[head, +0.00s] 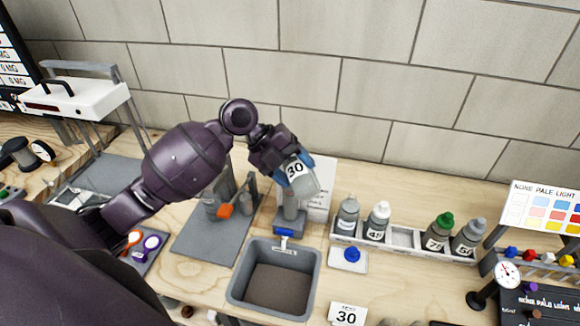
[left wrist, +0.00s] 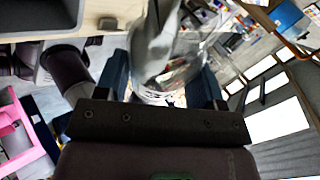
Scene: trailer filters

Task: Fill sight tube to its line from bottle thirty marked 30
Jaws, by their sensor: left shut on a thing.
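My left gripper (head: 297,170) is shut on a grey bottle marked 30 (head: 303,182), with its blue fingers around the bottle's sides. The bottle is tilted and held in the air above a grey stand (head: 290,218) with a blue tap (head: 285,232). In the left wrist view the bottle (left wrist: 160,60) shows as pale, translucent plastic between the fingers. The bottle and gripper cover the stand's upper part, so I cannot make out the sight tube, its line or any liquid level. A blue cap (head: 351,254) lies on a white pad. My right gripper is not in view.
A grey basin (head: 237,287) stands in front of the stand. A white rack (head: 455,253) to the right holds several capped bottles and has an empty slot. A card marked 30 (head: 346,316) is at the front. A grey mat (head: 205,245) with an orange-handled fixture lies left.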

